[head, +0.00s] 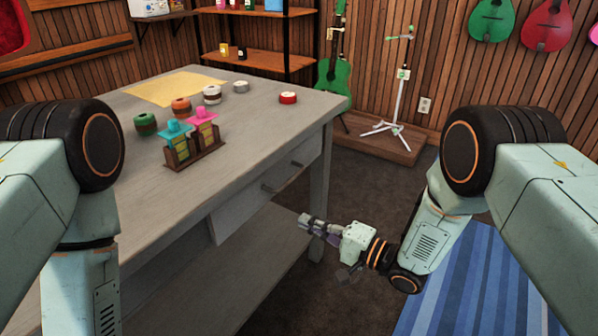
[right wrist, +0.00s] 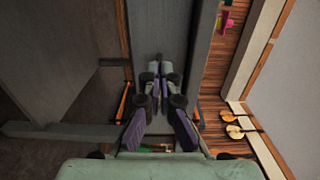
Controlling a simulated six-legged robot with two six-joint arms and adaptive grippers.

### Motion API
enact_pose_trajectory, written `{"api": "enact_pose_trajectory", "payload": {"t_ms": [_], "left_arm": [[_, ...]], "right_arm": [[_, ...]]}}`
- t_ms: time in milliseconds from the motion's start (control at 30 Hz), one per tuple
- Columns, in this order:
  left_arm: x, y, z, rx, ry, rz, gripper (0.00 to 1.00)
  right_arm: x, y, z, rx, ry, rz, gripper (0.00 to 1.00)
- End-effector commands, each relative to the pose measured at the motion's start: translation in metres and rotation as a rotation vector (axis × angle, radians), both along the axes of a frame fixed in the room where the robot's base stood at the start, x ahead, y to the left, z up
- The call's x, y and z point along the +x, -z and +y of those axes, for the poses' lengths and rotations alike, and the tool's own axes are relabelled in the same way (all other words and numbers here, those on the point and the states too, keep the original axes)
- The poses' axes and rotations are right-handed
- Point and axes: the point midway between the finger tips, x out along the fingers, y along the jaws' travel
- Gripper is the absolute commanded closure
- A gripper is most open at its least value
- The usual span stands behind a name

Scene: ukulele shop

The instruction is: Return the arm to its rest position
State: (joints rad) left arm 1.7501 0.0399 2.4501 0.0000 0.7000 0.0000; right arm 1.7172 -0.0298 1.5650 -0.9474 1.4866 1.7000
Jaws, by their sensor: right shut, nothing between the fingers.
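My right gripper (head: 304,219) is at the end of my pale green right arm, in front of the table's drawer side and below the tabletop level. Its fingers point left toward the table and are closed with nothing between them. In the right wrist view the fingertips (right wrist: 158,72) come together. My left arm comes down along the left edge of the head view, and its gripper is out of the picture.
The grey table (head: 250,130) has a drawer handle (head: 283,179) close to my right gripper. A wooden holder (head: 195,152) and several round spools stand on top. A blue striped rug (head: 465,280) lies at right. A green ukulele (head: 334,80) and white stand (head: 397,100) are behind.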

Motion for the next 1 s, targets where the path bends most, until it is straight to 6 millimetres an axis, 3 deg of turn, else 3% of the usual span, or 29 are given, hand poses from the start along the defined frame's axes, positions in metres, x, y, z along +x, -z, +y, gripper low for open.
{"api": "enact_pose_trajectory", "payload": {"t_ms": [167, 267, 433, 533, 667, 800, 1000], "left_arm": [[0.000, 0.000, 0.000, 0.000, 0.000, 0.000, 0.49], [0.000, 0.000, 0.000, 0.000, 0.000, 0.000, 0.49], [0.000, 0.000, 0.000, 0.000, 0.000, 0.000, 0.49], [0.000, -0.002, 0.000, 0.000, 0.000, 0.000, 0.49], [0.000, -0.006, 0.000, 0.000, 0.000, 0.000, 0.49], [0.000, -0.011, 0.000, 0.000, 0.000, 0.000, 0.49], [0.000, -0.020, 0.000, 0.000, 0.000, 0.000, 0.49]], "right_arm": [[0.000, 0.004, -0.001, -0.063, 0.002, -0.065, 1.00], [0.004, 0.018, -0.008, -0.201, 0.041, -0.150, 1.00], [-0.012, 0.068, -0.036, -0.534, 0.119, -0.202, 1.00], [-0.037, 0.100, -0.059, -0.747, 0.126, -0.182, 1.00], [-0.088, 0.138, -0.094, -1.022, 0.069, -0.106, 1.00], [-0.167, 0.164, -0.133, -1.277, -0.076, 0.026, 1.00], [-0.288, 0.164, -0.173, -1.476, -0.331, 0.253, 1.00]]}}
